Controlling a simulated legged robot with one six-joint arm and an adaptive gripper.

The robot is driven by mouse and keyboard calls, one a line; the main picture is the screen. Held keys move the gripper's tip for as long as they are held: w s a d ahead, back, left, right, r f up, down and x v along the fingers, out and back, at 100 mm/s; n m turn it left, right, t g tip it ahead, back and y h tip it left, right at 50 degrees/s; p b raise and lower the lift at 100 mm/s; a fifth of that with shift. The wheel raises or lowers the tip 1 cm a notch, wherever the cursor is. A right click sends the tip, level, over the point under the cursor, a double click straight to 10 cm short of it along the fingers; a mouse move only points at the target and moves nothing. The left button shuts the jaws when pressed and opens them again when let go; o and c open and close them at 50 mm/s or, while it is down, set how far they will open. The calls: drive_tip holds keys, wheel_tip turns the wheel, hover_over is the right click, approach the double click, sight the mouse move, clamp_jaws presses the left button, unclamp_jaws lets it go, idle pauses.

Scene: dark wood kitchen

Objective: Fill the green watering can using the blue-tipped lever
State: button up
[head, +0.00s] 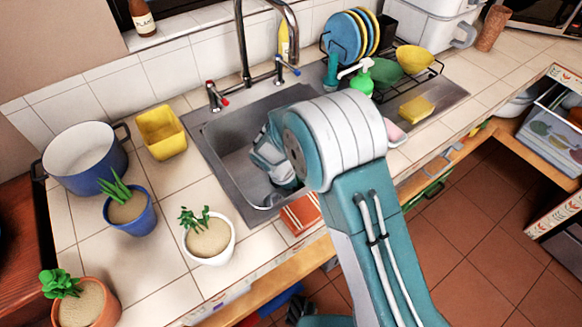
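The blue-tipped lever (288,67) is on the right of the metal faucet (243,45), behind the sink (240,140). A red-tipped lever (216,97) is on the left. My arm reaches over the sink from the lower right. My gripper (272,165) is low in the sink, largely covered by my own arm, and its fingertips cannot be made out. I cannot tell whether it is open or holds anything. No green watering can can be made out; part of the sink is hidden behind my arm.
Left of the sink are a blue pot (85,160), a yellow container (161,132) and potted plants in blue (133,218), white (210,248) and terracotta (95,305) pots. Right are a green soap bottle (362,82), a dish rack (400,80) and a yellow sponge (417,108).

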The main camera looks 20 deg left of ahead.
drive_tip(key=shift+d+f, duration=0.15)
drive_tip(key=shift+d, duration=0.15)
drive_tip(key=shift+a, duration=0.15)
drive_tip(key=c, duration=0.4)
drive_tip(key=shift+a, duration=0.2)
clamp_jaws()
drive_tip(key=shift+d, duration=0.15)
wheel_tip(320, 180, up, 18)
idle(0.5)
